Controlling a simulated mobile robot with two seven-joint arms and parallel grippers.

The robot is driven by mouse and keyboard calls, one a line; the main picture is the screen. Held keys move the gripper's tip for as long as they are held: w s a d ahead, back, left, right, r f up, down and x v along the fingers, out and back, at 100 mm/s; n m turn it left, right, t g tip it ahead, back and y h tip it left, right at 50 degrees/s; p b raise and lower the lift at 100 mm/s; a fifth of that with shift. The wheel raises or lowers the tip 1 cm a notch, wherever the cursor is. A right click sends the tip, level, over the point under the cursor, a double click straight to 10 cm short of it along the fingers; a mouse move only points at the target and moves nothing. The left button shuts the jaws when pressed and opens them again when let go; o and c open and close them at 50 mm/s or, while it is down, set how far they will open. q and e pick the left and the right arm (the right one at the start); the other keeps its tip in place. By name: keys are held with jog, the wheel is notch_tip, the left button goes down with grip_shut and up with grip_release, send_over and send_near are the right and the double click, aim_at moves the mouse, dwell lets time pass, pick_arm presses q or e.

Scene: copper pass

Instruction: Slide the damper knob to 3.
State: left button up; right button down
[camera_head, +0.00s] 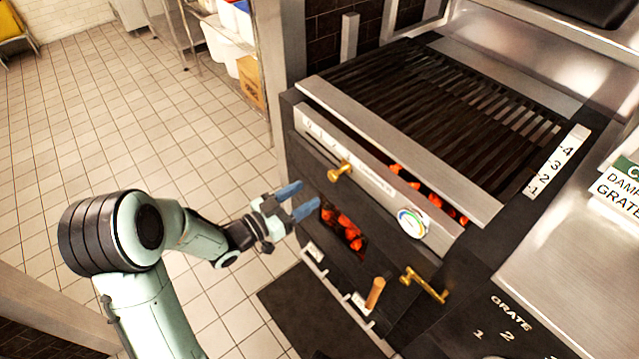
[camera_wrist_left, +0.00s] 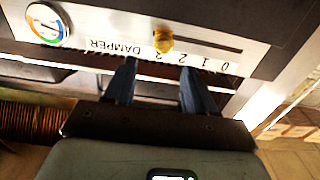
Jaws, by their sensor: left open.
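The brass damper knob (camera_head: 340,171) sticks out of the pale scale plate (camera_head: 375,182) on the grill's front. In the left wrist view the knob (camera_wrist_left: 163,39) is at the DAMPER-word end of the slot, by the numeral 3. The plate reads upside down there, with 2, 1 and 0 running off to the right. I cannot tell the exact alignment. My left gripper (camera_head: 302,198) is open and empty, apart from the knob and to its left in the head view. In the wrist view its blue fingers (camera_wrist_left: 157,68) point toward the plate, below the knob. My right gripper is not in view.
A round dial (camera_head: 412,223) sits on the same front. Below are glowing coals (camera_head: 344,229), a brass handle (camera_head: 425,284) and a wooden-handled lever (camera_head: 375,292). The grill grate (camera_head: 440,105) is above. Tiled floor on the left is clear.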

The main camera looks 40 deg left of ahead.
pick_arm(q)
jog(key=shift+v, duration=1.55)
